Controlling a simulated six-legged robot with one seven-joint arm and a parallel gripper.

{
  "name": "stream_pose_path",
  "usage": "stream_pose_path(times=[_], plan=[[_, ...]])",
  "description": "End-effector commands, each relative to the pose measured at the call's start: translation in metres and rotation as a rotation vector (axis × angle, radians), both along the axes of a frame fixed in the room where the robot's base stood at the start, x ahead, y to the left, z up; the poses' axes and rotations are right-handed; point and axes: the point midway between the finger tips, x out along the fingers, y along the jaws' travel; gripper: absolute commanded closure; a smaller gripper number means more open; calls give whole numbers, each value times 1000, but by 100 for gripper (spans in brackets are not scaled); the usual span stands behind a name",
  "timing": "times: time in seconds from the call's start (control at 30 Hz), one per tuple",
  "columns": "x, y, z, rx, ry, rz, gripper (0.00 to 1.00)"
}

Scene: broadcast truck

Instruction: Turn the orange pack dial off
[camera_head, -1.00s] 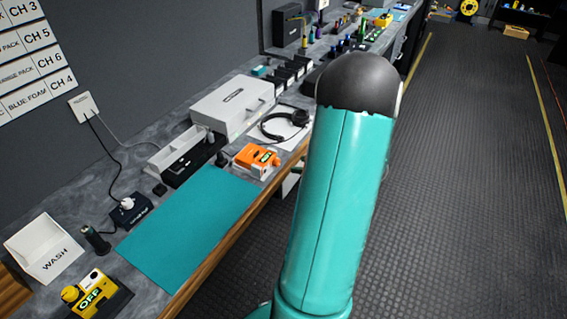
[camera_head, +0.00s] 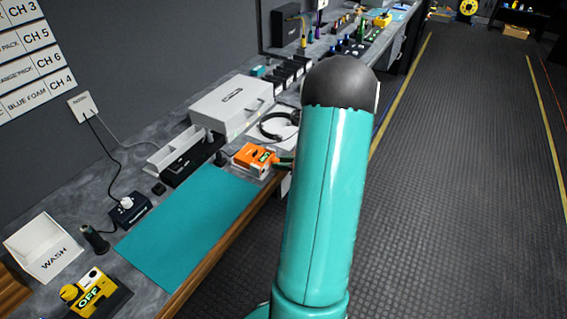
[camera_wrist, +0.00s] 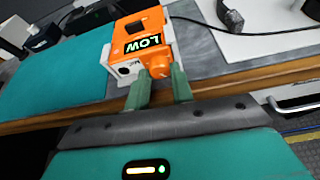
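The orange pack (camera_head: 250,157) sits on the bench at the right end of the teal mat. In the wrist view the orange pack (camera_wrist: 128,29) has a dark display reading LOW. Its orange dial (camera_wrist: 160,66) sticks out from the near side, next to a white block-like part. My gripper (camera_wrist: 162,76) has its two green fingers apart, one on each side of the dial. I cannot tell whether they touch it. In the head view my arm hides most of the gripper, and only green fingertips (camera_head: 285,160) show beside the pack.
The teal mat (camera_head: 190,228) lies clear. A yellow pack (camera_head: 95,293) reading OFF and a white WASH bin (camera_head: 45,247) stand at the near left. Headphones (camera_head: 272,126) and a white case (camera_head: 231,106) lie behind the pack. The bench's wooden edge (camera_wrist: 245,80) runs just under my fingers.

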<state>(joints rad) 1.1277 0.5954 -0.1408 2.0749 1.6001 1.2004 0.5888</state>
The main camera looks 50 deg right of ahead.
Motion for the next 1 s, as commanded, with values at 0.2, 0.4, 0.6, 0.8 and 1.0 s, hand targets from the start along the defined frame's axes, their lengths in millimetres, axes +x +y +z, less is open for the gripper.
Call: stream_pose_path(times=[0.2, 0.4, 0.6, 0.8, 1.0], plan=[[0, 0, 0, -9, -1, 0, 99], [0, 1, 0, -66, -5, -1, 99], [0, 3, 0, -187, -16, -1, 99], [-1, 4, -1, -343, -30, 0, 99], [0, 5, -1, -487, -44, 1, 99]])
